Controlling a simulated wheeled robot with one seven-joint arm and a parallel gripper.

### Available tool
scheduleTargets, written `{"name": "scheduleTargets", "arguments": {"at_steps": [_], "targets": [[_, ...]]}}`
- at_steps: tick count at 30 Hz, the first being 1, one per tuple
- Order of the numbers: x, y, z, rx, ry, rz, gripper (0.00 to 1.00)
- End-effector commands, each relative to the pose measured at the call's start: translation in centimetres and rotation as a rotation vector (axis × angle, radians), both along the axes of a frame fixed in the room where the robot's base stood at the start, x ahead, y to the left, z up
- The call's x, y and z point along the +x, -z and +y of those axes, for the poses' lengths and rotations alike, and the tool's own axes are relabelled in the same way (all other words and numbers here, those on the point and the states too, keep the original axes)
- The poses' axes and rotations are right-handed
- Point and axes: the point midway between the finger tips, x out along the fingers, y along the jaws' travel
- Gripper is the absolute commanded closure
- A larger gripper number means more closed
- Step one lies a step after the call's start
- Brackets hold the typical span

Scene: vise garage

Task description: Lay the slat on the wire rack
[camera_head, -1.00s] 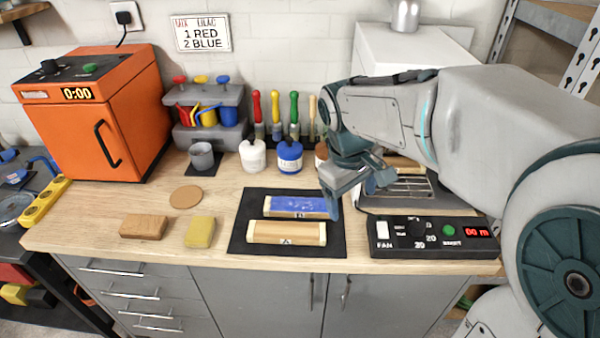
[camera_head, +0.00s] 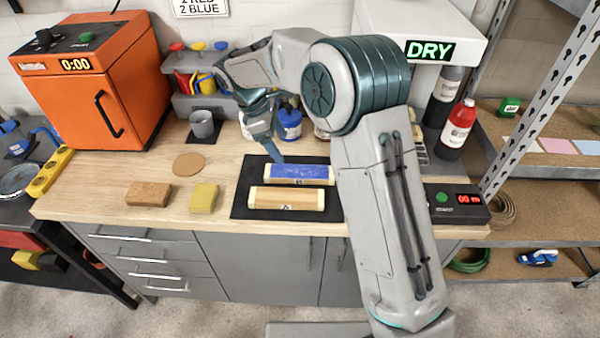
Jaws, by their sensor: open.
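Two slats lie side by side on the black mat (camera_head: 240,205) in the head view. The far slat (camera_head: 298,174) has a blue top and pale ends. The near slat (camera_head: 287,198) is bare wood with a small dark mark on its front edge. My gripper (camera_head: 272,152) is open and empty, above the far left part of the mat, close to the left end of the blue slat. I cannot tell whether it touches anything. The wire rack is mostly hidden behind my arm; only a small part (camera_head: 419,150) shows at the arm's right side.
A wooden block (camera_head: 149,194), a yellow sponge (camera_head: 204,198) and a round cork disc (camera_head: 188,162) lie left of the mat. A grey cup (camera_head: 202,124) and a blue paint jar (camera_head: 289,123) stand behind. The fan control box (camera_head: 460,200) and bottles stand to the right.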

Motion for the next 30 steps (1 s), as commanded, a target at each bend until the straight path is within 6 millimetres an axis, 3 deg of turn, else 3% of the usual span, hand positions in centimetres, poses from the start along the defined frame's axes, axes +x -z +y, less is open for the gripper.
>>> {"name": "scheduleTargets", "arguments": {"at_steps": [7,14,23,30], "targets": [[-0.1,4.1,-1.8,-0.001,0.002,0.001,0.24],[-0.1,5.4,-2.6,-0.001,0.003,0.001,0.24],[-0.3,9.1,-4.6,0.000,0.003,0.002,0.24],[-0.3,9.6,-4.7,0.002,0.002,-0.001,0.24]]}}
